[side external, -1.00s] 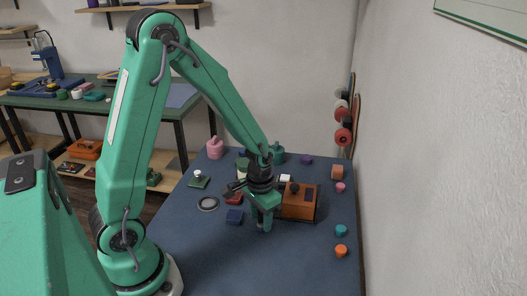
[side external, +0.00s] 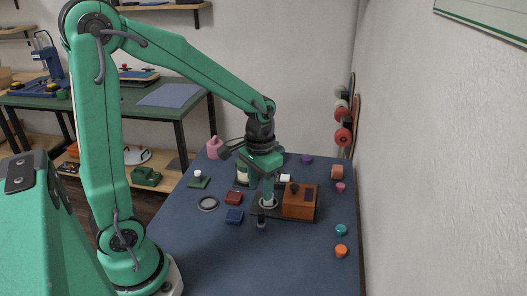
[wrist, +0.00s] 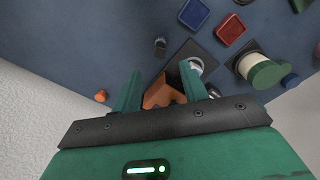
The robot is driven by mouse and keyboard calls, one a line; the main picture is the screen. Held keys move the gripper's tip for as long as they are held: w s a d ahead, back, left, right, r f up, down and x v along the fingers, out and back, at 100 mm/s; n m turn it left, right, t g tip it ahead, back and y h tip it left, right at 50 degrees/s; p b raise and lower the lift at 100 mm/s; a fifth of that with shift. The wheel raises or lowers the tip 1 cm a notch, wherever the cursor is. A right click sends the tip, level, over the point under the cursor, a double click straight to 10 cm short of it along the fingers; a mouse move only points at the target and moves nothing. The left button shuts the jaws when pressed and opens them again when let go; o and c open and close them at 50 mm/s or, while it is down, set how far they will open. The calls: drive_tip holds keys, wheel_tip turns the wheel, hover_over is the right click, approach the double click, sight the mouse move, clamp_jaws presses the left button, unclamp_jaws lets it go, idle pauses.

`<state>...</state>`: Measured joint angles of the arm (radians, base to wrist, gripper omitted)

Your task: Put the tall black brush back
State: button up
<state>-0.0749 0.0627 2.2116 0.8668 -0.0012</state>
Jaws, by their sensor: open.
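A small dark upright piece (side external: 262,222), probably the tall black brush, stands on the blue mat just in front of the dark base plate. It also shows in the wrist view (wrist: 160,45), apart from my fingers. The dark base plate carries an orange-brown box (side external: 300,201) and a pale round ring or cup (wrist: 196,66), partly behind my finger. My gripper (side external: 268,196) is raised above the plate, left of the box, pointing down. It is open, and I see nothing held between its fingers (wrist: 168,90).
Several small coloured knobs, such as an orange one (side external: 341,250), line the right side. The front of the mat is clear.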

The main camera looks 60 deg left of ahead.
drive_tip(key=shift+r, duration=0.15)
idle(0.5)
drive_tip(key=s+d+r+t, duration=0.2)
drive_tip(key=s+r+t, duration=0.3)
drive_tip(key=s+r, duration=0.5)
drive_tip(key=shift+s+d+r+m+t, duration=0.2)
drive_tip(key=shift+d+r+m+t, duration=0.15)
drive_tip(key=shift+r, duration=0.5)
drive_tip(key=shift+o, duration=0.5)
drive_tip(key=shift+a, duration=0.1)
drive_tip(key=shift+w, duration=0.1)
